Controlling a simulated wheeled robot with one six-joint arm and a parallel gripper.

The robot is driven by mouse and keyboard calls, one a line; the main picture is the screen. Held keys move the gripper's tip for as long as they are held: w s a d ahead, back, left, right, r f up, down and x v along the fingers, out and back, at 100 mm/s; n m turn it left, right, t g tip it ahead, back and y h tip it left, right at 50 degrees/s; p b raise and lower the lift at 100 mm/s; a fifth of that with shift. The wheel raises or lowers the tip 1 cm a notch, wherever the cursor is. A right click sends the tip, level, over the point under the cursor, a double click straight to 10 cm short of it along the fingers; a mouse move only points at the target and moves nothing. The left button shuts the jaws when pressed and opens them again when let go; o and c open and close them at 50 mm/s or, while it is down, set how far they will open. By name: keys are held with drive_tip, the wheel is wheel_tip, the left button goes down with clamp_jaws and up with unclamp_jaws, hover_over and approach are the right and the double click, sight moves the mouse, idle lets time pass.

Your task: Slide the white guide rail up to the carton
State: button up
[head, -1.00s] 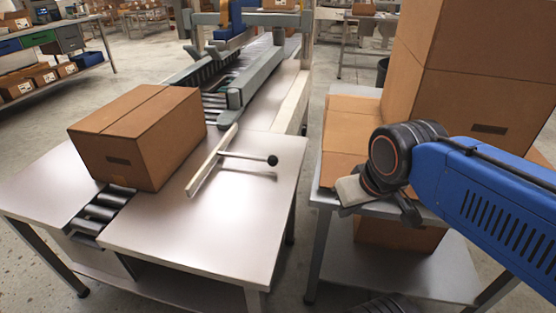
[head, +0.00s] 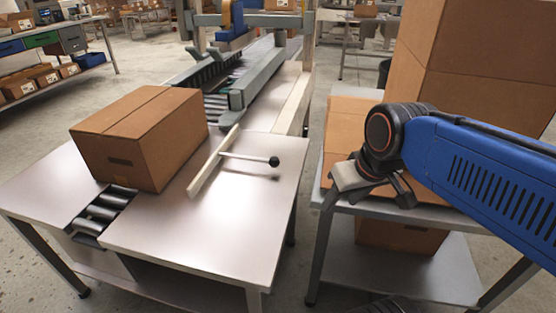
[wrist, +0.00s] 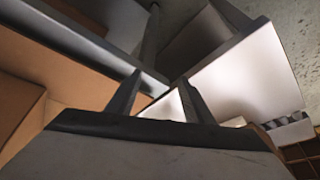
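The white guide rail (head: 212,162) lies slanted on the metal table, to the right of the carton, with a gap of bare tabletop between them. A thin rod runs from the rail to the right and ends in a black knob (head: 274,161). The brown carton (head: 125,150) sits closed over the rollers on the left. My gripper (head: 335,194) is right of the knob, clear of it, by the side table's near left corner. In the wrist view its two fingers (wrist: 162,76) stand apart with nothing between them. The rail is not clearly seen there.
The metal table (head: 205,235) has bare top around the rail. Rollers (head: 103,208) show in front of the carton. A grey-framed conveyor (head: 250,80) runs back from the table. Large cartons (head: 470,75) stack on the side table at right, close to my arm. A floor gap separates the tables.

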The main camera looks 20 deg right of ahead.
drive_tip(key=w+a+r+g+y, duration=0.15)
drive_tip(key=w+r, duration=0.35)
drive_tip(key=w, duration=0.6)
drive_tip(key=n+y, duration=0.2)
drive_tip(key=y, duration=0.1)
approach(276, 158)
drive_tip(key=shift+t, duration=0.25)
drive_tip(key=x, duration=1)
drive_tip(key=shift+s+d+f, duration=0.1)
drive_tip(key=shift+s+d, duration=0.1)
drive_tip(key=shift+s, duration=0.05)
clamp_jaws()
drive_tip(key=shift+a, duration=0.1)
